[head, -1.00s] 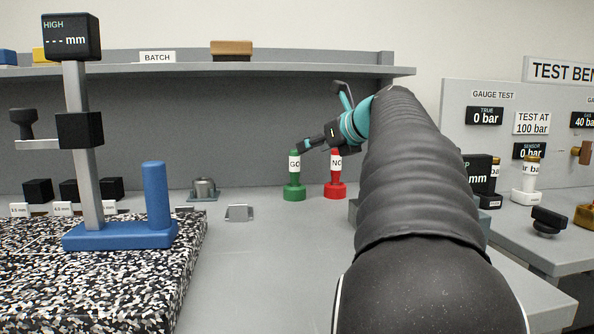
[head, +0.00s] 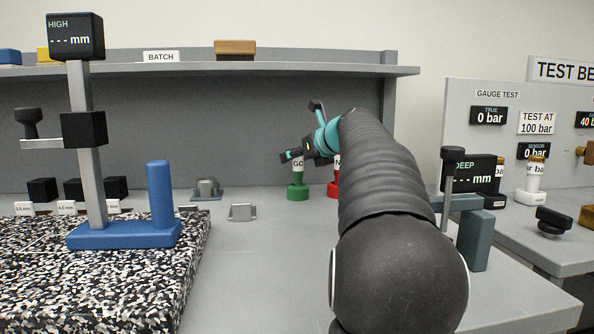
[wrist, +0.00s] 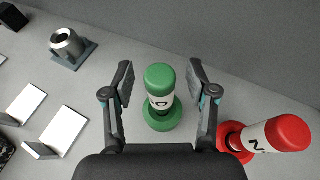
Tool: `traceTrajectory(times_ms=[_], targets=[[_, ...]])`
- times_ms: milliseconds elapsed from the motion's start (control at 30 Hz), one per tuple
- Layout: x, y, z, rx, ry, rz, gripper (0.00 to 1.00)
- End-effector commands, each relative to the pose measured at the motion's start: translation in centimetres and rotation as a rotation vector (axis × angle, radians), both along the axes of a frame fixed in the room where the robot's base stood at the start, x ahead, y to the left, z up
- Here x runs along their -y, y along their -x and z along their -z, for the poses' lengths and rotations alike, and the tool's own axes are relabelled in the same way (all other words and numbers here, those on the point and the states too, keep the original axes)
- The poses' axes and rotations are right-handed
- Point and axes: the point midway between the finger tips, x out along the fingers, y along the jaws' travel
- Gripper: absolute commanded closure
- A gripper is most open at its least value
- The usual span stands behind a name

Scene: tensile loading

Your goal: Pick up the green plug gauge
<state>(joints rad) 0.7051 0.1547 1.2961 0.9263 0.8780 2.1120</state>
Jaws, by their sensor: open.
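The green plug gauge (head: 298,192) stands upright on the grey bench, with a white "GO" label around its middle. In the head view my gripper (head: 287,156) is at its top and hides part of it. In the wrist view the green plug gauge (wrist: 160,78) sits between the two open fingers of my gripper (wrist: 160,85), with a gap visible on each side. The red plug gauge (wrist: 285,133) stands just right of my right finger, and it shows partly behind my arm in the head view (head: 333,190).
A metal fitting on a base (head: 207,188) and a small metal bracket (head: 242,212) lie to the left. A blue-based height gauge (head: 120,235) stands on the speckled granite block (head: 130,290). A depth gauge (head: 473,240) stands right of my arm. A back wall closes the bench behind.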

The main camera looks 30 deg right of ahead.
Motion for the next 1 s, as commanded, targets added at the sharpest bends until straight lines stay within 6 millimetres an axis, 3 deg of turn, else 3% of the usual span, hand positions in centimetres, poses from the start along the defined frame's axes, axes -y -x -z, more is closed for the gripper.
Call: traceTrajectory(times_ms=[133, 367, 400, 767, 1000], targets=[[0.0, 0.1, 0.0, 0.000, 0.000, 0.001, 0.42], [0.0, 0.1, 0.0, 0.000, 0.000, 0.001, 0.97], [0.0, 0.1, 0.0, 0.000, 0.000, 0.001, 1.00], [0.0, 0.1, -0.4, 0.001, 0.001, 0.001, 1.00], [0.0, 0.1, -2.3, 0.002, 0.002, 0.000, 1.00]])
